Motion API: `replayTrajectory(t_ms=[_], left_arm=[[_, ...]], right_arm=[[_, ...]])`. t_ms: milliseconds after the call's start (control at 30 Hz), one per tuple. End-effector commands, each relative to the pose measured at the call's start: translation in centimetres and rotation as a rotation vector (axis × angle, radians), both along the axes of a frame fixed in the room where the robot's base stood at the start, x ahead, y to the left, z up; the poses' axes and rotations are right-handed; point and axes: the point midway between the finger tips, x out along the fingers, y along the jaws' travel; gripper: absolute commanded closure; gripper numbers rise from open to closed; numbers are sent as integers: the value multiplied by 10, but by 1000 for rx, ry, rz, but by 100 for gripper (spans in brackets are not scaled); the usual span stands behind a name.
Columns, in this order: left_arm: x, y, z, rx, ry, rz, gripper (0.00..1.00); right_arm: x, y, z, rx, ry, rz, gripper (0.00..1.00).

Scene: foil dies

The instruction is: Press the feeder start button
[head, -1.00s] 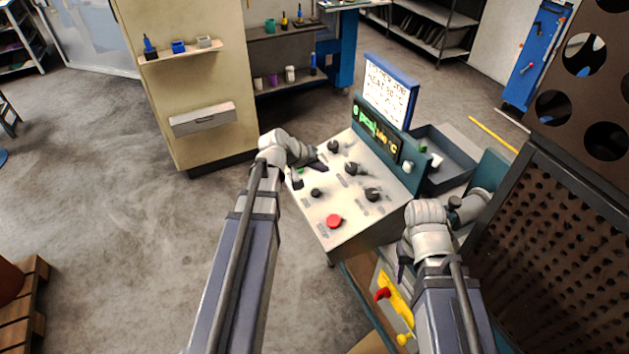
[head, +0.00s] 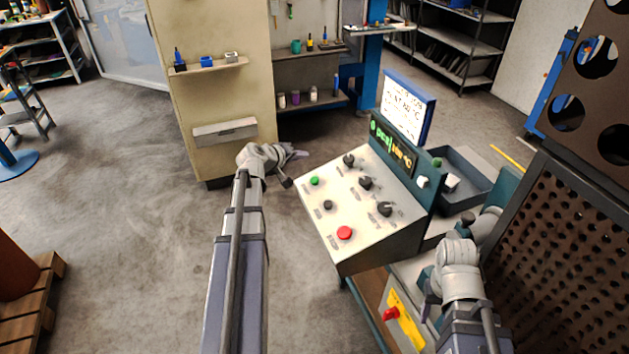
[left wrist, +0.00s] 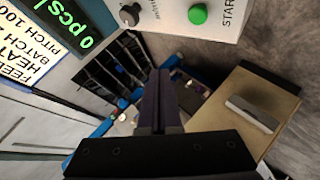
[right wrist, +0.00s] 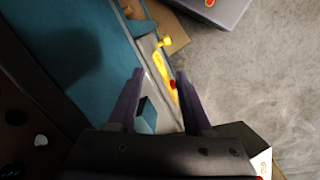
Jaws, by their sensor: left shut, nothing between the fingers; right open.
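The green start button (head: 314,181) sits at the far left corner of the sloped white control panel (head: 318,225). It also shows at the top of the left wrist view (left wrist: 197,14), beside the lettering START. My left gripper (head: 303,154) is shut and empty, off the panel's left side and apart from the button. Its closed fingers show in the left wrist view (left wrist: 160,80). My right gripper (right wrist: 160,73) is open and empty, low at the right near the yellow plate. In the head view its fingers are partly hidden.
The panel also carries a red button (head: 344,233) and several black knobs. A display (head: 393,145) with green digits and a white sign (head: 406,108) stand behind it. A perforated dark guard (head: 560,240) is at the right. Open floor lies left of the panel.

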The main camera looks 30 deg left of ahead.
Motion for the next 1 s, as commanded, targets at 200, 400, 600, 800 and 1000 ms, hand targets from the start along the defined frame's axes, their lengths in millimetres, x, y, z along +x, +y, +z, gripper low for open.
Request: replayTrajectory(t_ms=[200,400,600,800,1000], left_arm=[[2,-2,-12,0,1,-1,100],[7,-6,-34,1,0,-1,100],[14,-12,-61,0,0,-2,100],[19,-16,-81,1,0,-1,100],[21,-18,-84,1,1,-1,100]], right_arm=[[0,0,-12,0,0,0,50],[0,0,-34,0,0,0,50],[0,0,-61,0,0,0,50],[0,0,-81,0,0,0,50],[0,0,-84,0,0,0,50]])
